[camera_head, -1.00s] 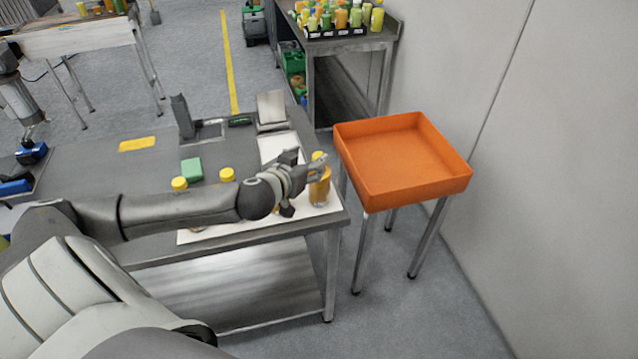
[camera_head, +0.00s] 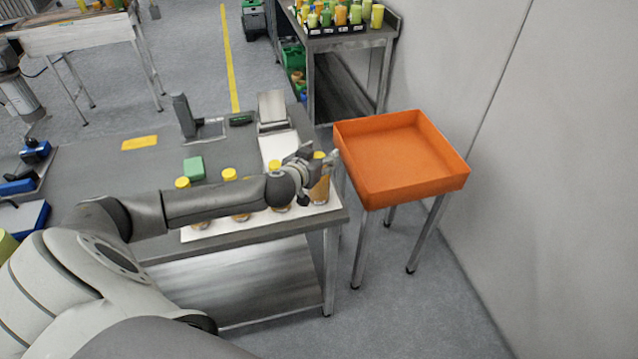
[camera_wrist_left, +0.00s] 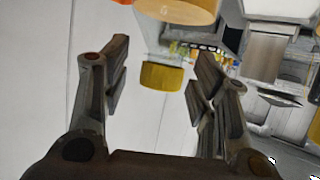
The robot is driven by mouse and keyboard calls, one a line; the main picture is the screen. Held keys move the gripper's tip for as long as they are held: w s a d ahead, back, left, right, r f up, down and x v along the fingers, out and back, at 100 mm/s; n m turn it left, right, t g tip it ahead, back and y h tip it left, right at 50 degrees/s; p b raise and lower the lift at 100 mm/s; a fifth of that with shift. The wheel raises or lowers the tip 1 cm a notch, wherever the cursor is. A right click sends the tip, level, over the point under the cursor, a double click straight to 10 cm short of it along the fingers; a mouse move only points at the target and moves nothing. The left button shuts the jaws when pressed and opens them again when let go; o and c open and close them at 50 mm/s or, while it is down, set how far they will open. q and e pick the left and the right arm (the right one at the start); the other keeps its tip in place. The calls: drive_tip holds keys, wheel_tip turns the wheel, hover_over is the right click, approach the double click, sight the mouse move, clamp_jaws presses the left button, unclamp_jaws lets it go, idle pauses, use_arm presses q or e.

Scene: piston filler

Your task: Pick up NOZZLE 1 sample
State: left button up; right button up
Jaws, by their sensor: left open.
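Several sample bottles with yellow caps and amber contents stand upright in a row on a white mat (camera_head: 216,229) on the grey table. I cannot read which one is NOZZLE 1. My left gripper (camera_head: 326,160) is at the top of the rightmost bottle (camera_head: 319,190), partly covering it. In the left wrist view the gripper (camera_wrist_left: 160,85) is open, and a bottle's yellow cap (camera_wrist_left: 162,76) shows between and beyond its fingers. I see no contact. My right gripper is not in view.
An orange tray (camera_head: 365,177) on a stand is close to the table's right end, by the wall. A green block (camera_head: 194,168) and a device with a metal plate (camera_head: 272,106) sit behind the row. A shelf with many bottles stands further back.

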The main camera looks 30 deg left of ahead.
use_arm(q)
drive_tip(key=shift+c, duration=0.4)
clamp_jaws()
